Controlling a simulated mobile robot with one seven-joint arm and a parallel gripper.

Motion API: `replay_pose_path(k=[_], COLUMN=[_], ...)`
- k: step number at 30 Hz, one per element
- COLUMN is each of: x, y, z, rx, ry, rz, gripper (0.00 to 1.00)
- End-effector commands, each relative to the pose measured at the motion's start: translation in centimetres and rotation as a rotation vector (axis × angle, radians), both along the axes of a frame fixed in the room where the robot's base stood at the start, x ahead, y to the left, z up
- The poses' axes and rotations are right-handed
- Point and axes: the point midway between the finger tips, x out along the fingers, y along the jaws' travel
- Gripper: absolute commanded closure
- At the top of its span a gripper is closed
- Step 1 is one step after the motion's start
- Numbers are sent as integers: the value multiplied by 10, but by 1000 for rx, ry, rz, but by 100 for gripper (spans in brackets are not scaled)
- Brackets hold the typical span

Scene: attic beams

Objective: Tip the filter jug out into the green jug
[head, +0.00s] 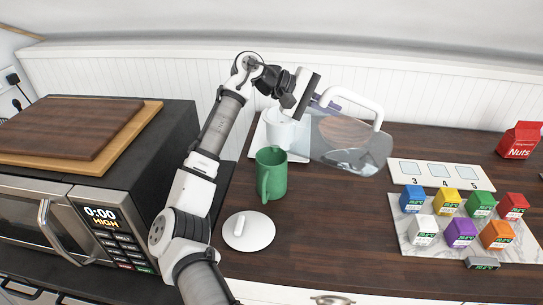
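The filter jug (338,140) is clear and greyish with a white looped handle (357,103). It is tilted well over, handle side up, and appears held above the counter. My gripper (311,97) is at the left end of the handle and appears shut on it; the fingertips are partly hidden. The green jug (271,175) stands upright on the dark wooden counter, left of and below the filter jug in the picture, handle toward the front. Its inside is hard to see. No stream of liquid shows between the jugs.
A white container (280,127) stands on a white tray (258,143) behind the green jug. A white round lid (248,231) lies in front. Coloured boxes (461,231) and a numbered board (440,173) are right. A microwave (75,215) is left.

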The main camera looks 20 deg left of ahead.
Motion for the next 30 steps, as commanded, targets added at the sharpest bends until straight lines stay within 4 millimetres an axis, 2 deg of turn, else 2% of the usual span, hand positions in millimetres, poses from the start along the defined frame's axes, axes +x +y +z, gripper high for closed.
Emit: replay_pose_path(k=[30], x=[-4], y=[9], z=[9], rx=[-78], ry=[-34], rz=[0], gripper=[100])
